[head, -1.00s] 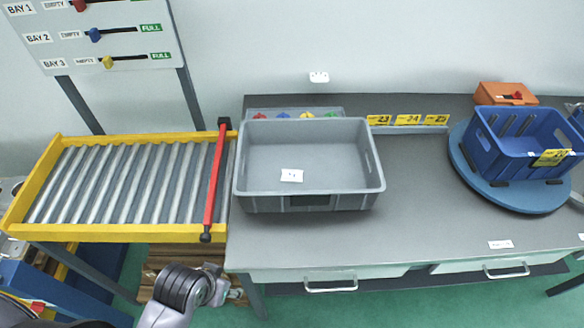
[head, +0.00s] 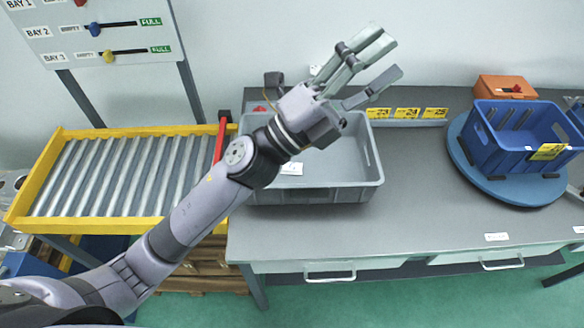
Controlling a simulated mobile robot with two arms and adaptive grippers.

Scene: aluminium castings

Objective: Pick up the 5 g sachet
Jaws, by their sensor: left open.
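A small white packet (head: 291,168) lies on the floor of the grey crate (head: 345,194), toward its left side. It looks like the sachet, but its print is too small to read. My left gripper (head: 389,58) is open and empty. It shows above the back right part of the crate, with its fingers pointing to the upper right. My left arm crosses over the crate's left part and hides some of its rim and inside. The packet shows just below my wrist. My right gripper is not in view.
A roller conveyor (head: 110,178) with a red bar adjoins the bench (head: 420,190) on the left. A blue crate (head: 525,140) stands on a round blue turntable (head: 513,190) at the right, with an orange box (head: 505,87) behind. The bench between the crates is clear.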

